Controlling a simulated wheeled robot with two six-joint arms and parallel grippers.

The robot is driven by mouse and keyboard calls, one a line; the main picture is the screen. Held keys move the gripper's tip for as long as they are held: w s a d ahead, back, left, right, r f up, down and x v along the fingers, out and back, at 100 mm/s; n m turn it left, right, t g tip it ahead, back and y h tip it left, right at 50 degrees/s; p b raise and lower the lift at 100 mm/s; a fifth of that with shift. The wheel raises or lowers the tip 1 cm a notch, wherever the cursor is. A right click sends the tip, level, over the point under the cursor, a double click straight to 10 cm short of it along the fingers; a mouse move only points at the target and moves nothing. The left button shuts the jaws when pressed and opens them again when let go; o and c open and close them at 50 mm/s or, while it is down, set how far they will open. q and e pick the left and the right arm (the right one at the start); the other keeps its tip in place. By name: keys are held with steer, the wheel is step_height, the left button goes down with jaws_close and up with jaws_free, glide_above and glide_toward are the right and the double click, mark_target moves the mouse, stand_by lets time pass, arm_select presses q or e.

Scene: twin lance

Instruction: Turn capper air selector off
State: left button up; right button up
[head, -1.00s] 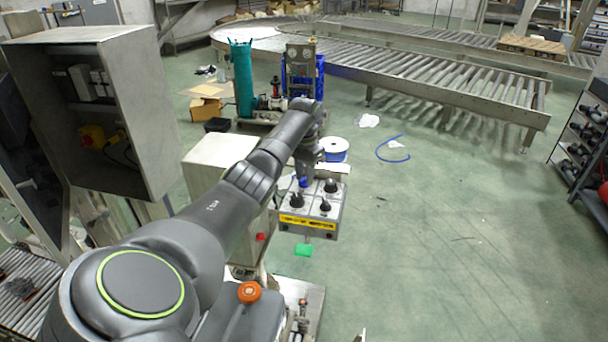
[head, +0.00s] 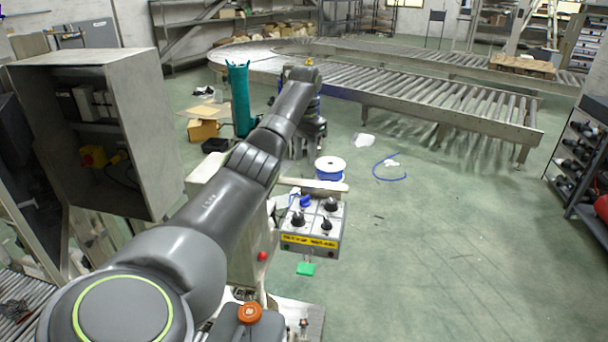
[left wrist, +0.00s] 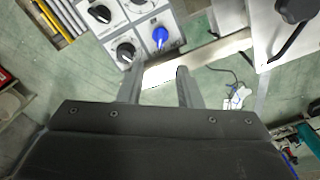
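A grey control box (head: 290,229) with a yellow label stands right of centre in the head view. It carries a blue knob (head: 305,201) at the back left and black knobs (head: 331,204). I cannot read which knob is the capper air selector. In the left wrist view the blue knob (left wrist: 160,37) is beyond the fingertips, with a black knob (left wrist: 126,52) left of it. My left gripper (left wrist: 157,76) is open and empty, apart from the knobs. In the head view its arm reaches behind the box, and the fingers are hard to make out. My right gripper is not in view.
A pale bar (head: 312,185) runs behind the box. A green tag (head: 306,269) hangs below it. A cabinet (head: 150,130) stands at left, and a teal cylinder (head: 239,98) and roller conveyor (head: 430,95) are farther back. The floor at right is mostly clear.

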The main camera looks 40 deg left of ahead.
arm_select(q)
step_height(320, 180, up, 4)
steer(key=shift+a+r, duration=0.1)
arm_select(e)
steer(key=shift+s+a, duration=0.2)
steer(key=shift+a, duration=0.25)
arm_select(q)
steer(key=shift+w, duration=0.15)
